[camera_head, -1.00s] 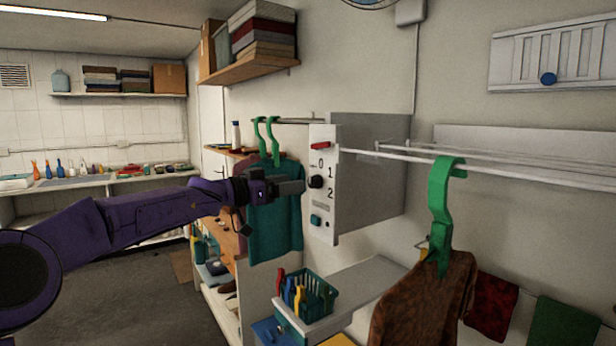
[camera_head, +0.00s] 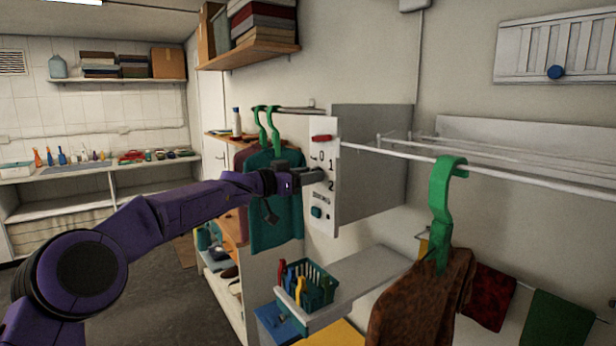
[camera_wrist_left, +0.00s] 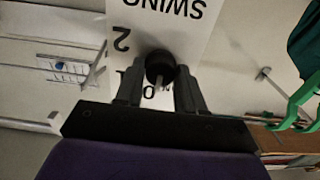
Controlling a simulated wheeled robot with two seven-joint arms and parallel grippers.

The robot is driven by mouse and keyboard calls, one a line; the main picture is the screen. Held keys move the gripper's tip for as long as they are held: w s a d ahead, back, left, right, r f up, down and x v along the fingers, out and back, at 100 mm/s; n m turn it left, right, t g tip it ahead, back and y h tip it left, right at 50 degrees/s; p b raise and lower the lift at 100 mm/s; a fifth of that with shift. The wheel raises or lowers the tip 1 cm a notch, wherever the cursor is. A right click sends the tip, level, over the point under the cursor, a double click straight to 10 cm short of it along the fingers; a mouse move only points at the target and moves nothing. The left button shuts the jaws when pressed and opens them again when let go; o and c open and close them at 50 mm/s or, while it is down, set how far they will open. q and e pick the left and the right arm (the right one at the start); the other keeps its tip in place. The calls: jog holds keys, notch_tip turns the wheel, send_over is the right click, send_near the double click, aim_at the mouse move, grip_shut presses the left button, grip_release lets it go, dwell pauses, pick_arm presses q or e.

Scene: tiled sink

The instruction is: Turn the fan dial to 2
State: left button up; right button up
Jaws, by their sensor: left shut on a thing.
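A white control panel (camera_head: 322,217) on the side of a grey box carries the printed numbers 0, 1 and 2. The black fan dial (camera_wrist_left: 160,66) sits between my left gripper's fingers in the left wrist view. My left gripper (camera_head: 320,176) reaches the panel from the left and is shut on the dial; it also shows in the left wrist view (camera_wrist_left: 158,84). In the head view the gripper covers the dial. The wrist view is upside down, with 2, 0 and SWING partly readable. I cannot tell where the dial points. My right gripper is not in view.
A teal garment (camera_head: 274,213) hangs behind my left gripper. A green hanger (camera_head: 441,205) with a brown garment is at right. A teal basket (camera_head: 321,284) stands below the panel.

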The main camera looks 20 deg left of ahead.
pick_arm(q)
jog(key=shift+r+m+b, duration=0.1)
jog(key=shift+m+b, duration=3.7)
jog(key=shift+m, duration=8.1)
jog(key=o, duration=1)
jog(key=shift+o, duration=0.3)
jog(key=shift+w+d, duration=0.1)
jog(key=shift+d, duration=0.05)
